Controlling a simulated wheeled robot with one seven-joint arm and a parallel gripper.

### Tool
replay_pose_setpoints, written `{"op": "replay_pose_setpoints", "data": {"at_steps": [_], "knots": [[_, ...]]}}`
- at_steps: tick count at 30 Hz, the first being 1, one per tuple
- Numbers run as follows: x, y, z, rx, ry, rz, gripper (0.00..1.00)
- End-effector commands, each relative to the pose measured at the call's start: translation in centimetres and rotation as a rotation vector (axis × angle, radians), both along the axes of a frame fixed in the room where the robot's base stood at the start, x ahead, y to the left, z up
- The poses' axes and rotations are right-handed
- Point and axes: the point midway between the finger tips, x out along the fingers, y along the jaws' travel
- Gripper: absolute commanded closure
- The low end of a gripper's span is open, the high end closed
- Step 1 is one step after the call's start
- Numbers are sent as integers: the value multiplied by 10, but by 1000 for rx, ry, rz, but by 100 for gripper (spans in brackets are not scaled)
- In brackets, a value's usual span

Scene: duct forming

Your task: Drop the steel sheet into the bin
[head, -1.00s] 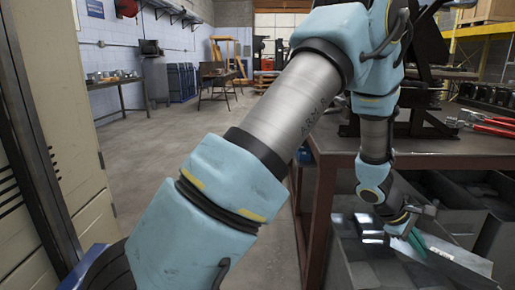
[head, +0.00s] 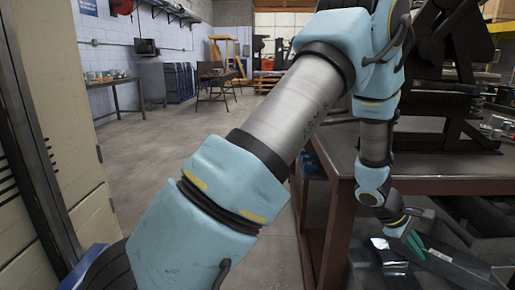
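My gripper (head: 412,240) is at the lower right of the head view, pointing down beside the worktable, with green finger pads showing. Whether its fingers are apart or closed is too small to tell. Shiny steel sheet pieces (head: 388,252) lie low to the left of and below the gripper, inside or over a dark bin. A long dark grey plate-like strip (head: 452,262) runs from beside the fingers to the lower right. I cannot tell whether it is a sheet in the grip or a bin wall. The dark bin (head: 470,212) shows partly under the table.
The worktable (head: 450,184) with a red-brown frame and dark machinery (head: 445,125) stands close on the right. A beige cabinet (head: 60,140) is close on the left. Open concrete floor (head: 190,150) lies between them. A far workbench (head: 115,85) stands along the left wall.

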Motion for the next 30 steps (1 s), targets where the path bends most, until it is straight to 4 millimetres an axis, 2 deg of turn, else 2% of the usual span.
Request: {"op": "replay_pose_setpoints", "data": {"at_steps": [3,9,19,27,29,30], "knots": [[0,0,-18,0,1,-1,100],[0,0,-37,0,0,0,100],[0,0,-41,-1,-1,0,100],[0,0,-41,0,0,0,68],[0,0,-41,0,0,0,62],[0,0,-41,0,0,0,61]]}}
